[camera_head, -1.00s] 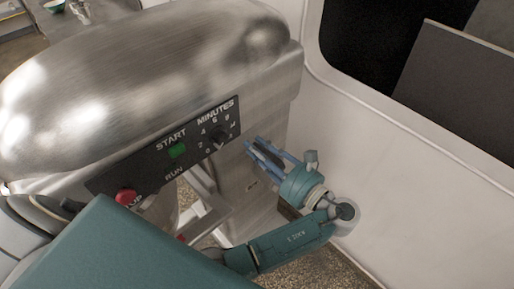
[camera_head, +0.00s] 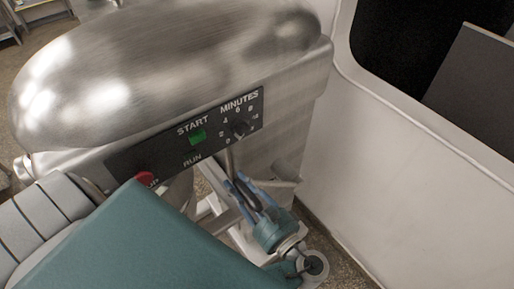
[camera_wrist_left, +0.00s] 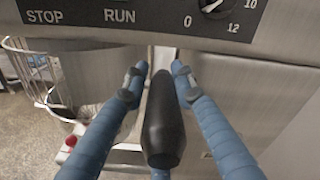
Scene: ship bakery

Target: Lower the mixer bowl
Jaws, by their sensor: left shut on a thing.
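The mixer (camera_head: 150,75) is a large brushed-metal machine with a black control panel (camera_head: 185,133). My left gripper (camera_head: 238,184) is just below the panel's right part. It is shut on a black lever handle (camera_wrist_left: 163,130), with a blue finger along each side of it in the left wrist view. The handle also shows between the fingers in the head view (camera_head: 250,195). The metal mixer bowl (camera_wrist_left: 92,78) shows at the left of the wrist view, behind a wire guard (camera_wrist_left: 28,62). In the head view the bowl is mostly hidden by the mixer head and my arm.
A red stop button (camera_head: 146,178), a green start button (camera_head: 198,136) and a timer knob (camera_head: 240,129) are on the panel close above my gripper. A pale wall (camera_head: 390,190) stands to the right. Speckled floor (camera_head: 335,245) shows between the wall and mixer.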

